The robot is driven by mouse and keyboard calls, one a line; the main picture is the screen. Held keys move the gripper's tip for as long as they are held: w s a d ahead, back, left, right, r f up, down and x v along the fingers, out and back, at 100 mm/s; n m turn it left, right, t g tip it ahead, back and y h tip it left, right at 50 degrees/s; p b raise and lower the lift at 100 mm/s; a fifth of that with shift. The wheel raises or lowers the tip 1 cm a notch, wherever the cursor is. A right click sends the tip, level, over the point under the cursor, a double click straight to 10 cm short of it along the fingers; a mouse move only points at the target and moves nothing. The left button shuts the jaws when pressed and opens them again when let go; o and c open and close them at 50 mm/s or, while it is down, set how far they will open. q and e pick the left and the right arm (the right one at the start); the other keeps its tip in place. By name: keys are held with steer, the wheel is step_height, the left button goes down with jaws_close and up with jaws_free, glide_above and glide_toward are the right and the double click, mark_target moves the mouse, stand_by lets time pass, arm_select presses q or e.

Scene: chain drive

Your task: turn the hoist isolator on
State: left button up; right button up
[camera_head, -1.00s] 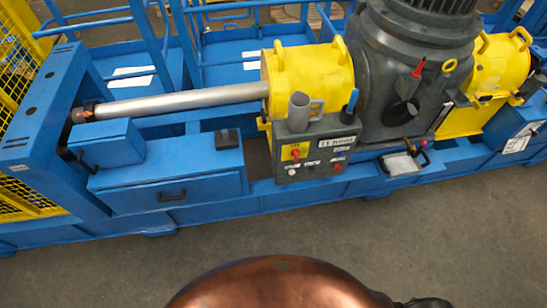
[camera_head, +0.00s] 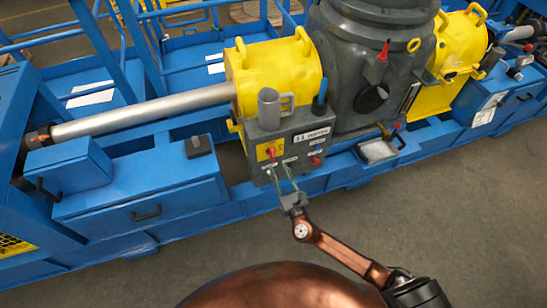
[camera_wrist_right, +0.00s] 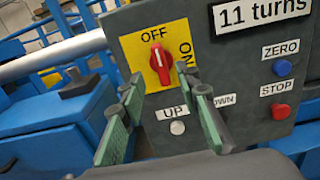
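The hoist isolator is a red rotary knob on a yellow plate (camera_wrist_right: 160,62) of the grey control box (camera_head: 292,140). In the right wrist view the knob points up at OFF; ON is printed to its right. The knob also shows small in the head view (camera_head: 270,152). My right gripper (camera_head: 282,172) is in front of the box, below the knob. In the right wrist view its two fingers (camera_wrist_right: 165,92) are apart, with nothing between the tips, and their tips appear just below the knob. I cannot tell the exact gap to the panel. My left gripper is not in view.
The box also carries an UP button (camera_wrist_right: 177,127), a partly hidden DOWN button, a blue ZERO button (camera_wrist_right: 282,67), a red STOP button (camera_wrist_right: 281,111) and an "11 turns" label (camera_wrist_right: 262,12). A grey cup-like holder (camera_head: 268,108) stands on top. The floor in front is clear.

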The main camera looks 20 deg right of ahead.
mark_target(273, 156)
steer(key=w, duration=0.7)
steer(key=shift+w+a+b, duration=0.15)
steer(key=shift+w+b, duration=0.2)
steer(key=shift+b, duration=0.05)
steer(key=shift+c, duration=0.2)
jaws_close()
